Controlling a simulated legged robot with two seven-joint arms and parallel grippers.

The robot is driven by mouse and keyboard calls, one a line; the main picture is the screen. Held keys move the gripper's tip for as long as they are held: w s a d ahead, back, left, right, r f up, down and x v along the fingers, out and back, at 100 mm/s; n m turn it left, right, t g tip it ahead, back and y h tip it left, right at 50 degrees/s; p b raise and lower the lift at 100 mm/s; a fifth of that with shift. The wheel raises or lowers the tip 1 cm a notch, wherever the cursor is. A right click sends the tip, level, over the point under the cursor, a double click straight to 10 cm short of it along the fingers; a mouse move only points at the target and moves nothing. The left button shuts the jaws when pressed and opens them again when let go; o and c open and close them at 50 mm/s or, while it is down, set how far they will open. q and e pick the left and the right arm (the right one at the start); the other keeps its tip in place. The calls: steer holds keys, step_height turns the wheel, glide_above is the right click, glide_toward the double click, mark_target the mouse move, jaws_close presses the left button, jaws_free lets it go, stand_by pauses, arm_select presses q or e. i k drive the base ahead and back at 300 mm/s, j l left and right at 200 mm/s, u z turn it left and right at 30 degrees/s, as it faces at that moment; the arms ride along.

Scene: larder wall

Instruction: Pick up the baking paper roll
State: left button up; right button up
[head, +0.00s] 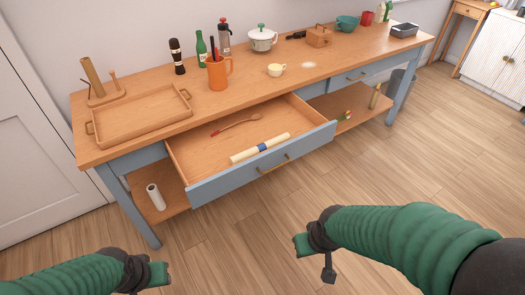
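The baking paper roll (247,153), a long cream roll with a blue band around its middle, lies in the open drawer (208,150) of the table, near the drawer's front panel. It lies at a slant and is in plain view. My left gripper (148,280) is low at the bottom left, over the floor and well short of the drawer; it is partly cut off by the frame edge. My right gripper (313,260) is over the floor in front of the drawer, with its fingers apart and nothing between them. Neither gripper touches the roll.
A red-brown wooden spoon (235,123) lies behind the roll in the drawer. A white roll (155,197) stands on the lower shelf. The floor in front is clear.

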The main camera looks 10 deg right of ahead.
mark_target(242, 156)
steer(key=i+l, duration=0.1)
steer(key=i, duration=0.55)
steer(key=i+l, duration=0.1)
steer(key=i, duration=0.6)
